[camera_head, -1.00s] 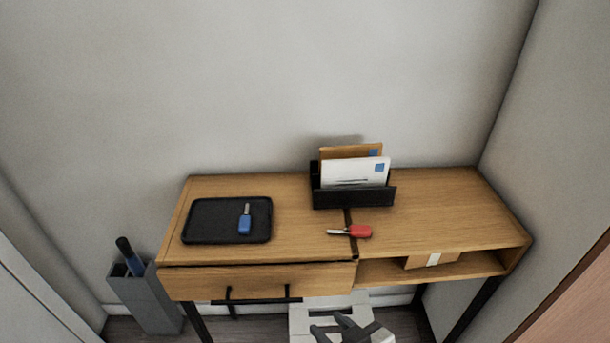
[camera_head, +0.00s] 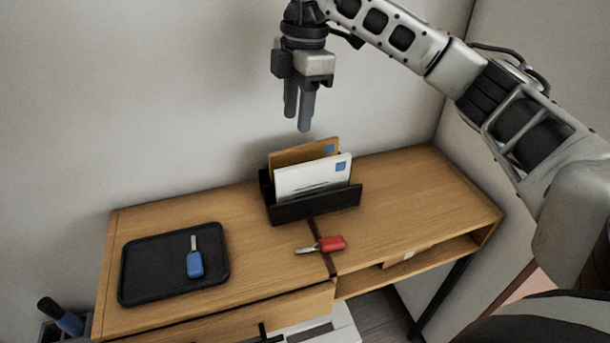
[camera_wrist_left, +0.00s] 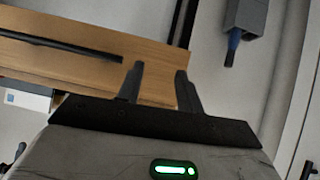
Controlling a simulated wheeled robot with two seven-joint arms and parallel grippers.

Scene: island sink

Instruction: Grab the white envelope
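The white envelope (camera_head: 312,178), with a blue stamp at its upper right, stands in a black letter holder (camera_head: 318,208) on the wooden desk. A brown envelope (camera_head: 290,154) stands behind it. The holder's front wall hides the white envelope's lower edge. My right gripper (camera_head: 298,122) points down above the holder, apart from both envelopes. Its two fingers look separated, with nothing between them. My left gripper (camera_wrist_left: 160,82) shows only in the left wrist view, open and empty, with the wooden desk beyond it.
A black tray (camera_head: 140,278) holding a blue key (camera_head: 194,262) lies on the desk's left side. A red key (camera_head: 331,244) lies in front of the holder. Another item sits in the open shelf at right. The wall rises close behind the desk.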

